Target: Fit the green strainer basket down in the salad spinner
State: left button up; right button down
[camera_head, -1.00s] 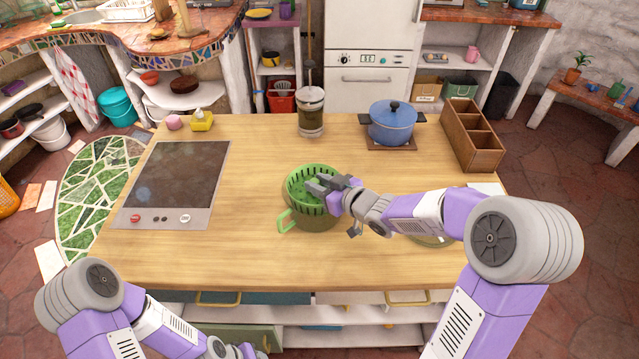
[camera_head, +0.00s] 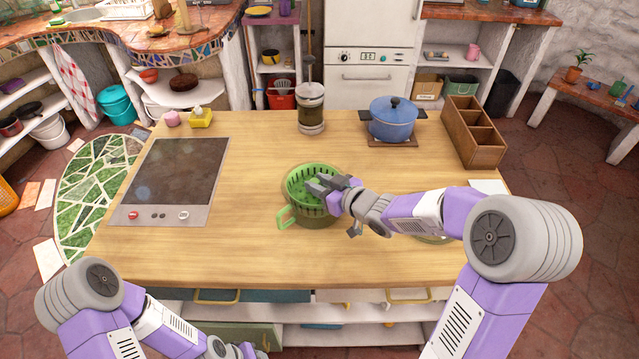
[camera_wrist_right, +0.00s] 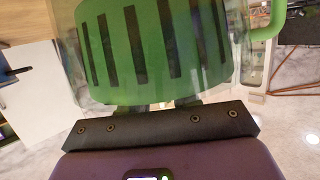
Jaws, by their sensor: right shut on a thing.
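The green strainer basket (camera_head: 303,182), slotted and round, stands upright at the mouth of the salad spinner (camera_head: 318,222) near the middle of the wooden counter. The spinner is a see-through bowl with a green handle (camera_head: 290,216) at its front left. In the right wrist view the basket (camera_wrist_right: 155,50) shows within the spinner's clear wall; I cannot tell whether it rests on the bottom. My right gripper (camera_head: 321,184) is shut on the basket at its right side. My left gripper (camera_head: 246,352) is low at the front edge, away from both; its fingers are unclear.
A blue pot (camera_head: 391,122) and a wooden divided box (camera_head: 473,135) stand at the back right. A glass press (camera_head: 310,110) stands behind the spinner. A cooktop (camera_head: 175,175) lies on the left. The counter (camera_head: 240,235) is clear between the cooktop and spinner.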

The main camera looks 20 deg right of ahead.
jog(key=shift+f, duration=0.25)
jog(key=c, duration=0.8)
grip_release()
jog(key=shift+o, duration=0.2)
jog(key=shift+s+f, duration=0.1)
jog(key=p+v, duration=0.1)
jog(key=v, duration=0.6)
jog(key=shift+s, duration=0.2)
jog(key=shift+d+r, duration=0.1)
jog(key=shift+r, duration=0.15)
